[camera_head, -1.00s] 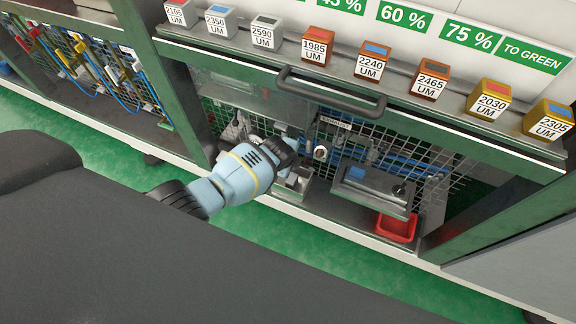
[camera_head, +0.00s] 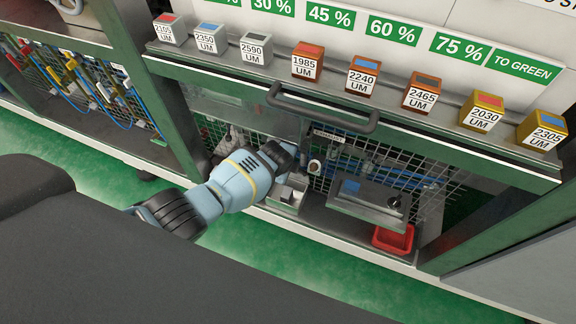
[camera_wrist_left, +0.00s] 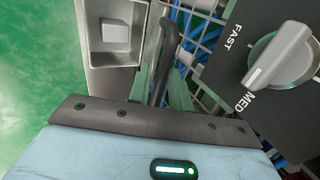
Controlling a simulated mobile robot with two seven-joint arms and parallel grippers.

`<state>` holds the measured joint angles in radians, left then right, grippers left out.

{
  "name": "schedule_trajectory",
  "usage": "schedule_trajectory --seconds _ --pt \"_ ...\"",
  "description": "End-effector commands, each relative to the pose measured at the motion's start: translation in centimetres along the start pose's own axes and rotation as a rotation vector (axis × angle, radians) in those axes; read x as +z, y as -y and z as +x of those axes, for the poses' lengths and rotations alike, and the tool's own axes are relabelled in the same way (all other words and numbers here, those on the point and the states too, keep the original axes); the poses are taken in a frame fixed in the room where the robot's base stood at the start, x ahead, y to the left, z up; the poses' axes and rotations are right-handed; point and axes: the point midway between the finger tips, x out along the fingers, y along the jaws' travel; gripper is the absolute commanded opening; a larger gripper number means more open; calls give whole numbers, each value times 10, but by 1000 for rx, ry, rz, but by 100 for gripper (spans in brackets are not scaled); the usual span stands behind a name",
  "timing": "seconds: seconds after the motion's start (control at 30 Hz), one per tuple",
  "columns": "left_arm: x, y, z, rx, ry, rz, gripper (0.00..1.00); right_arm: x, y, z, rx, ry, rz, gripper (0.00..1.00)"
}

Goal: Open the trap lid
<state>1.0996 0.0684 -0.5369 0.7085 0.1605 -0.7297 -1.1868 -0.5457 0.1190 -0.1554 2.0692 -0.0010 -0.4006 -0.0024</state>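My left gripper (camera_head: 284,158) reaches under the bench edge, in front of the wire mesh. Its fingertips are largely hidden by its own wrist in the head view. In the left wrist view a dark curved lever or handle (camera_wrist_left: 166,45) stands just beyond the palm, close to two thin greenish pieces that I cannot identify surely. Beside it is an open metal tray (camera_wrist_left: 97,60) with a pale block (camera_wrist_left: 116,34) inside. I cannot tell which part is the trap lid, or whether the gripper touches the lever. My right gripper is not in view.
A control box (camera_head: 365,208) with a knob marked FAST and MED (camera_wrist_left: 280,58) is right of the gripper. A red bin (camera_head: 393,239) sits below it. A dark bar handle (camera_head: 320,108) and several labelled blocks are above. Green floor is open in front.

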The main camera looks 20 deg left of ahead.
Motion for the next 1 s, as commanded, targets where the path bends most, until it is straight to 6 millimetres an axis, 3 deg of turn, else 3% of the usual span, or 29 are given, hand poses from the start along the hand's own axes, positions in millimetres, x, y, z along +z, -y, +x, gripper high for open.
schedule_trajectory --seconds 0.43,0.77,1.0 --pt "0 0 -6 -1 0 0 28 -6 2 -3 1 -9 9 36" --pt "0 5 -56 -7 -1 1 28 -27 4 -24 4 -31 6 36" --pt "0 -39 -73 0 0 1 28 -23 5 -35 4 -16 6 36"
